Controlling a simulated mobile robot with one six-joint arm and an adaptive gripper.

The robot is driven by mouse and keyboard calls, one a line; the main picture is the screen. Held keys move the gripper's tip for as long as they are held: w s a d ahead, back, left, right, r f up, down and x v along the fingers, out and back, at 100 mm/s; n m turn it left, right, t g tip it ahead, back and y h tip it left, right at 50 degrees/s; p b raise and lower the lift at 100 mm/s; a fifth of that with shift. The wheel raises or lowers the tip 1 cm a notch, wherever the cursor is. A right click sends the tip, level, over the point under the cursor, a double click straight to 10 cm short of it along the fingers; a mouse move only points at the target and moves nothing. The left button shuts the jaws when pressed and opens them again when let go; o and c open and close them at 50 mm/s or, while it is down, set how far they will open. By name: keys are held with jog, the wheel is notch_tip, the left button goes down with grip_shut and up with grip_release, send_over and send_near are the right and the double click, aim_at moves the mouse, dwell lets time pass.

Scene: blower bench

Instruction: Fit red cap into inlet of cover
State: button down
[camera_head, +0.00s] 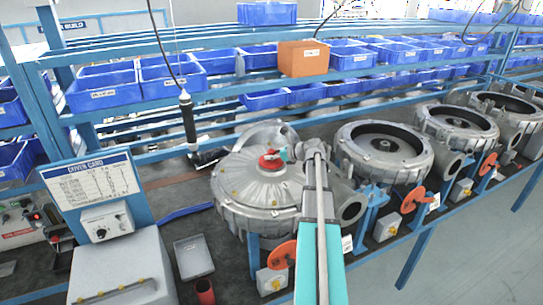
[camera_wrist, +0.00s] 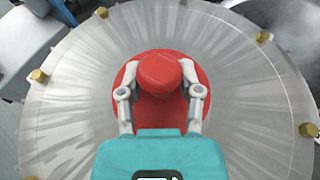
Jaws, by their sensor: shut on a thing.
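The red cap (camera_wrist: 161,73) shows in the wrist view as a wide red disc with a round knob. My gripper (camera_wrist: 160,82) is shut on the knob, one finger on each side. The grey metal cover (camera_wrist: 75,105) lies beneath, with brass bolts around its rim. In the head view the red cap (camera_head: 270,161) is at the middle of the cover (camera_head: 243,187) on the nearest blower, with my gripper (camera_head: 284,155) at its right side. The inlet is hidden under the cap. I cannot tell whether the cap is seated in it or just above it.
More open blower housings (camera_head: 384,146) stand in a row to the right. A hanging tool (camera_head: 187,118) is behind the cover at left. A card stand (camera_head: 92,190), grey box (camera_head: 122,270) and small tray (camera_head: 193,257) are at front left. Blue bins fill the shelves behind.

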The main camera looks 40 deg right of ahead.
jog(key=shift+f+b, duration=0.5)
jog(key=shift+f, duration=0.05)
jog(key=shift+c, duration=1)
grip_release()
